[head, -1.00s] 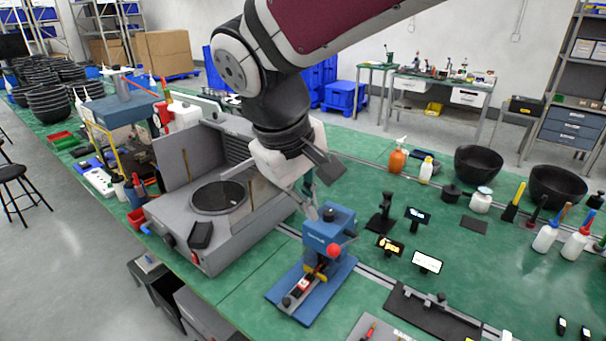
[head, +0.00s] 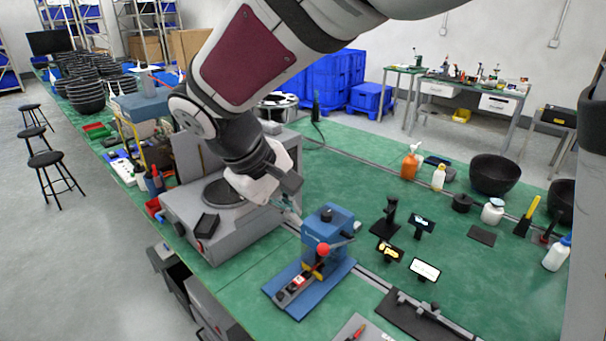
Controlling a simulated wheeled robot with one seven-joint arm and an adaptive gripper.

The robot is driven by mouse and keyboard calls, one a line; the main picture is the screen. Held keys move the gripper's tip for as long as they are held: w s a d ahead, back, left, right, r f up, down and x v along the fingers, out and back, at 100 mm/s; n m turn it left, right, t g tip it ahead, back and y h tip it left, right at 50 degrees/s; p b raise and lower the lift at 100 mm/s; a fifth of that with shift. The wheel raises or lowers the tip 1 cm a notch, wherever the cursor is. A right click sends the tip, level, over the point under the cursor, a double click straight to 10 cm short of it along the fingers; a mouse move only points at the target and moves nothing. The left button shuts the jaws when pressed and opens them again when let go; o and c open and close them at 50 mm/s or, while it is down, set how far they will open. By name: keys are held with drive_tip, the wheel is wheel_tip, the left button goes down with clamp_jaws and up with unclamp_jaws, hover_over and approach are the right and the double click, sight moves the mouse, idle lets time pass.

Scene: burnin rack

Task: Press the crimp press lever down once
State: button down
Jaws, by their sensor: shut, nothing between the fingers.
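The blue crimp press (head: 330,226) stands on its blue base plate on the green bench, at the lower middle of the head view. Its lever ends in a red ball knob (head: 323,249) on the near right side of the press body. A small red and white part (head: 298,283) is on the press base. My gripper (head: 295,214) is shut and empty, pointing down just behind and left of the press head. Its fingertips are partly hard to make out there, and I cannot tell whether they touch the press. It appears apart from the red knob.
A grey machine with a round plate (head: 222,193) stands left of the press, close to my gripper. Small display stands (head: 424,268) and a black stand (head: 386,222) are to the right. A black rail fixture (head: 420,318) lies in front right. Bare bench shows between them.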

sight(319, 248)
drive_tip(key=p+x, duration=0.1)
drive_tip(key=x, duration=1.2)
drive_tip(key=shift+w+f+p, duration=0.1)
drive_tip(key=shift+f+p, duration=0.1)
drive_tip(key=shift+p, duration=0.1)
